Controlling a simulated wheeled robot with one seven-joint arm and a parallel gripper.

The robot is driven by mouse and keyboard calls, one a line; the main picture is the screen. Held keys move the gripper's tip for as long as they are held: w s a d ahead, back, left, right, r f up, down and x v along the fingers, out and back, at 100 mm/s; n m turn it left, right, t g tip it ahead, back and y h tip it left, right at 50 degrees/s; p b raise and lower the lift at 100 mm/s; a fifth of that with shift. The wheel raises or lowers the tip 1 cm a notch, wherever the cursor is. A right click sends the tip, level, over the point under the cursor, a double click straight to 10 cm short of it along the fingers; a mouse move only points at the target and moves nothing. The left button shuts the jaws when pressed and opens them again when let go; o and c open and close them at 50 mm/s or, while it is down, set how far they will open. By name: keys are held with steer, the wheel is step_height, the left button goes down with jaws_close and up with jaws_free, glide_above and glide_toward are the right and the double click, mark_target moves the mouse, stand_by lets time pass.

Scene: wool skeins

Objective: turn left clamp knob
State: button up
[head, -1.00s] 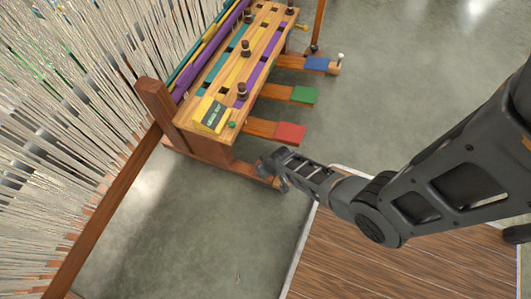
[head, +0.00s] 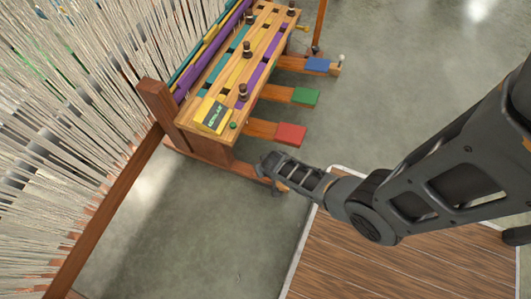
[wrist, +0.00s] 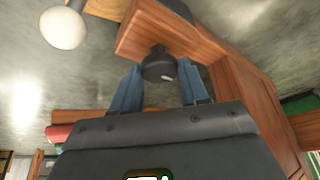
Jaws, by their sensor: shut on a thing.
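The clamp knob (wrist: 158,64) is a dark round knob with a pale mark, at the end face of a wooden beam (wrist: 165,32) in the wrist view. My gripper (wrist: 158,84) has its two blue-grey fingers on either side of the knob and is shut on it. In the head view my gripper (head: 271,170) is at the near end of the low wooden foot beam (head: 250,172) of the loom. There the knob is hidden behind my gripper.
The loom bench (head: 225,85) has red (head: 291,134), green (head: 305,96) and blue (head: 317,65) pedals on its right. White threads (head: 60,120) hang at left. A pale ball (wrist: 63,28) is near the beam in the wrist view.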

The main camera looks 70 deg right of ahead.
mark_target(268, 179)
steer(key=o, duration=1)
steer(key=shift+o, duration=0.2)
steer(key=p+v, duration=0.4)
steer(key=v, duration=0.3)
steer(key=shift+r, duration=0.4)
steer(key=shift+s+a, duration=0.1)
